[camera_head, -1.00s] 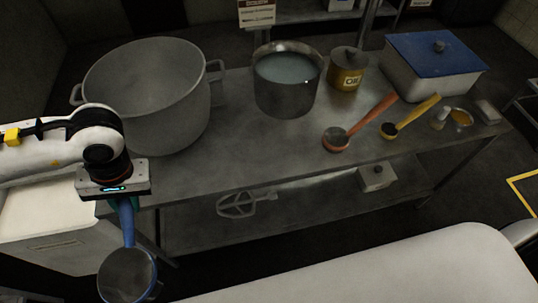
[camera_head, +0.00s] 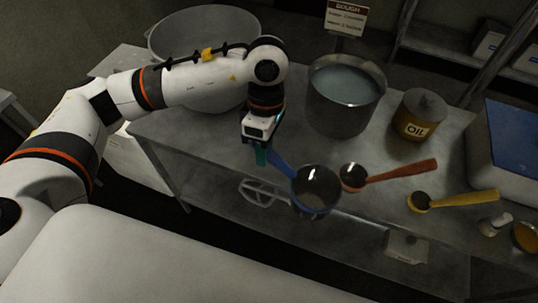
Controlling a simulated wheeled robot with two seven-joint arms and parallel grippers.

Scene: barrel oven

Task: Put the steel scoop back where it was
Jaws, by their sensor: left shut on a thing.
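The steel scoop (camera_head: 316,190) has a round metal bowl and a blue handle. My left gripper (camera_head: 264,155) is shut on its handle, and the bowl points to the right, near the table's front edge. Whether the scoop touches the table cannot be told. Right of the bowl lies a red-handled scoop (camera_head: 402,173), and further right a yellow-handled scoop (camera_head: 460,201). My right gripper is not in view.
A steel pot of pale liquid (camera_head: 345,85) stands behind the scoop. A large pot (camera_head: 203,37) is partly hidden behind my left arm. An oil can (camera_head: 418,115) and a blue-lidded box (camera_head: 515,150) stand right on the steel table (camera_head: 215,128).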

